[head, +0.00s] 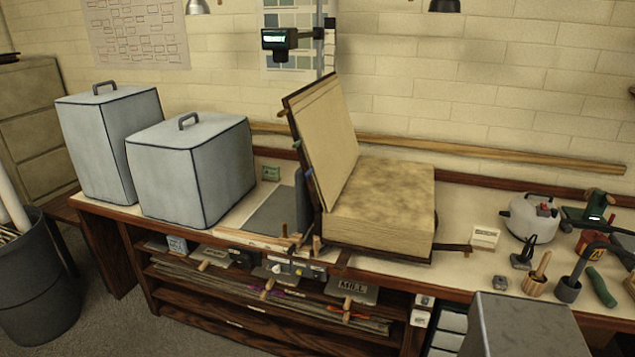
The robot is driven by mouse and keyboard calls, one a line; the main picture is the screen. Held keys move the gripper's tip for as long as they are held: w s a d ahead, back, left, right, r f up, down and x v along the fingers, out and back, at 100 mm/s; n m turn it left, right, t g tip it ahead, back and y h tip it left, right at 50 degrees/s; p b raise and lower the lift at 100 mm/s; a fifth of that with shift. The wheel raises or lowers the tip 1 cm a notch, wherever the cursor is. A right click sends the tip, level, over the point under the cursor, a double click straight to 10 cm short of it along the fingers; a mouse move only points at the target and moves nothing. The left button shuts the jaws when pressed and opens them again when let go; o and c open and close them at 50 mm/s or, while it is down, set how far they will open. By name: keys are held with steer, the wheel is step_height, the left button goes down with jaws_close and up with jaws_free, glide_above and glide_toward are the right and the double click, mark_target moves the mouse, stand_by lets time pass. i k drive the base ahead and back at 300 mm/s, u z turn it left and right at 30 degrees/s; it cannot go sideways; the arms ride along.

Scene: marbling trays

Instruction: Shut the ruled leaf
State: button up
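A large thick book-like block (385,200) lies on the workbench with a mottled tan top face. The ruled leaf (325,135) is a dark-edged board with a pale inner face and faint lines near its top. It stands raised along the block's left side, tilted back to the left, open and well clear of the top face. Small coloured tabs show on its left edge. My gripper is not in view.
Two grey covered boxes (195,170) (112,140) stand left of the leaf. A post with a small display (280,40) rises behind it. Right of the block are a small white box (485,237), a kettle-like pot (530,217) and tools in cups. A grey box (525,325) stands in front.

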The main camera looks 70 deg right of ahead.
mark_target(327, 134)
steer(key=k, duration=1.35)
steer(key=u, duration=0.15)
steer(key=i, duration=1.35)
steer(key=z, duration=0.8)
steer(key=i, duration=1)
steer(key=z, duration=0.6)
